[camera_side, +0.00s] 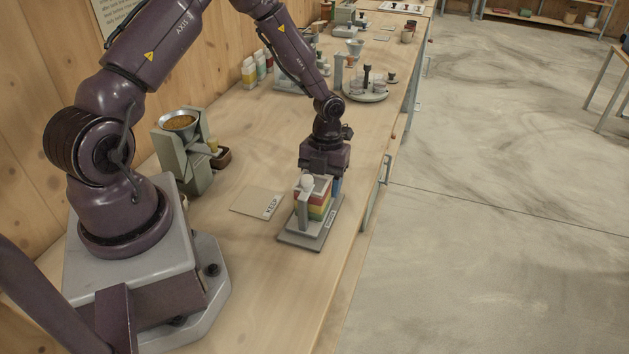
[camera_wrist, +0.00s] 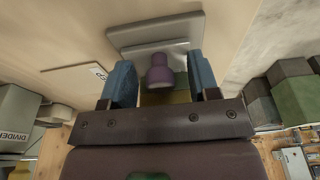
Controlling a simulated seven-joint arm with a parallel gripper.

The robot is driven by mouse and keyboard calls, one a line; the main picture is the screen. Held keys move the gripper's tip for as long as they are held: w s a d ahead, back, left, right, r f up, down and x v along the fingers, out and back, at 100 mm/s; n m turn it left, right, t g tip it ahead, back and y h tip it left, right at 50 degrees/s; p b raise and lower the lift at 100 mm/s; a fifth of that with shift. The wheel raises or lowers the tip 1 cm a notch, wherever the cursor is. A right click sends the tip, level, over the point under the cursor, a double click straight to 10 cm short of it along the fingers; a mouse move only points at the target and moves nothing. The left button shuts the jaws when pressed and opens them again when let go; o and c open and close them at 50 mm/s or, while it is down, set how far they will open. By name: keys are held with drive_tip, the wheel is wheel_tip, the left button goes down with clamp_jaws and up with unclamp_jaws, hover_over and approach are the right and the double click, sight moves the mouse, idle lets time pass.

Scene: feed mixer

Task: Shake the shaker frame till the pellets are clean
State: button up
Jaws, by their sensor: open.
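The shaker frame (camera_side: 299,239) stands on the bench near its front edge, with a flat grey base and an upright grey post. A stack of coloured trays (camera_side: 313,207), red, yellow and green, sits in it. My gripper (camera_side: 322,184) points down over the stack and is open. In the wrist view, its two blue fingers stand on either side of a purple-looking knob (camera_wrist: 159,75), with gaps between. The frame's grey base (camera_wrist: 150,30) shows beyond them. I cannot see any pellets inside the stack.
A flat card marked KEEP (camera_side: 256,202) lies left of the frame. A grey hopper machine (camera_side: 180,155) with brown feed stands behind it, with a small dark box (camera_side: 222,157) beside it. Bottles (camera_side: 250,73) and a round tray (camera_side: 366,96) stand farther back.

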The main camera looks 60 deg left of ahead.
drive_tip(key=c, duration=0.8)
drive_tip(key=shift+s+d, duration=0.55)
drive_tip(key=shift+s, duration=0.05)
drive_tip(key=shift+w+a, duration=1.05)
drive_tip(key=shift+w, duration=0.1)
drive_tip(key=shift+s+d, duration=1.05)
drive_tip(key=shift+s, duration=0.05)
drive_tip(key=shift+w+a, duration=1.05)
drive_tip(key=shift+w, duration=0.05)
drive_tip(key=shift+s+d, duration=0.5)
drive_tip(key=o, duration=0.8)
idle(1.8)
drive_tip(key=shift+r, duration=0.1)
